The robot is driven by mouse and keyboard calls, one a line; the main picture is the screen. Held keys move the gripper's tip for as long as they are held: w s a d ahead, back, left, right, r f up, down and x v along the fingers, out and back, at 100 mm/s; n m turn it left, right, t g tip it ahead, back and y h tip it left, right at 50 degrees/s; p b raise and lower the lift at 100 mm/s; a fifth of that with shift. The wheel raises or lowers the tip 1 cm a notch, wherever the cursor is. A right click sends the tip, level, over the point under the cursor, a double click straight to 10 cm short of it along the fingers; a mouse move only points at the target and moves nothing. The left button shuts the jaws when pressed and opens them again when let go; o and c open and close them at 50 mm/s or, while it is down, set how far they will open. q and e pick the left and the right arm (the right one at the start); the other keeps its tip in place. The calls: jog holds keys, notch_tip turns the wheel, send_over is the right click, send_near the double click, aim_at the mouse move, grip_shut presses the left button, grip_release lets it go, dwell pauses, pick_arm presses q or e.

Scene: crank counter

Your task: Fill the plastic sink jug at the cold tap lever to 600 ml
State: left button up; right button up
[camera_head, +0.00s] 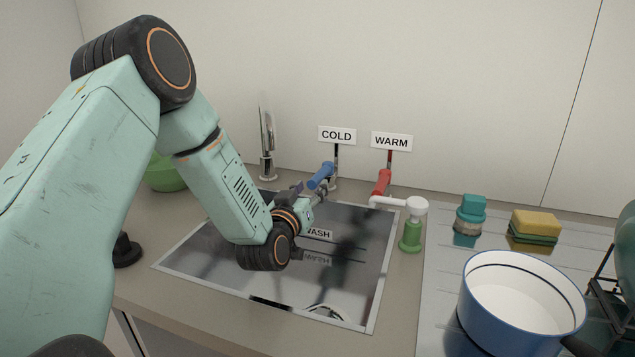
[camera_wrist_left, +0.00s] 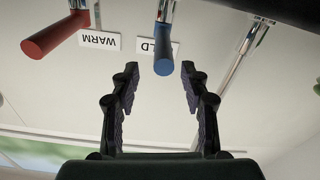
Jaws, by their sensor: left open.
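The blue cold tap lever (camera_head: 321,176) stands at the sink's back edge under the COLD sign (camera_head: 337,135). My left gripper (camera_head: 314,192) is close to it, at the end of the arm reaching over the sink. In the left wrist view, upside down, the gripper (camera_wrist_left: 160,68) is open, and the blue lever's rounded end (camera_wrist_left: 163,66) lies between its fingertips in the picture. I cannot tell whether they touch. I cannot make out the plastic jug for sure; a pale curved rim (camera_head: 327,312) shows at the sink's front.
The red warm lever (camera_head: 382,182) is close to the right. A green soap pump (camera_head: 410,236), sponges (camera_head: 534,224) and a blue-and-white pot (camera_head: 522,290) stand on the right. A chrome spout (camera_head: 267,145) rises behind the sink (camera_head: 200,272).

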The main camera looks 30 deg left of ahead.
aim_at(316, 177)
pick_arm(q)
jog(key=x, duration=0.3)
jog(key=f+x, duration=0.1)
jog(key=shift+w+a, duration=0.1)
jog(key=shift+a, duration=0.25)
jog(key=shift+w+b, duration=0.3)
jog(key=shift+w, duration=0.1)
jog(key=shift+w+r, duration=0.15)
jog(key=shift+r, duration=0.05)
jog(key=shift+d+r, duration=0.1)
jog(key=shift+r, duration=0.1)
jog(key=shift+a+f, duration=0.2)
jog(key=shift+w, duration=0.15)
jog(key=c, duration=0.3)
jog(key=shift+d+r, duration=0.1)
jog(key=shift+d, duration=0.05)
jog(key=c, duration=0.3)
grip_shut()
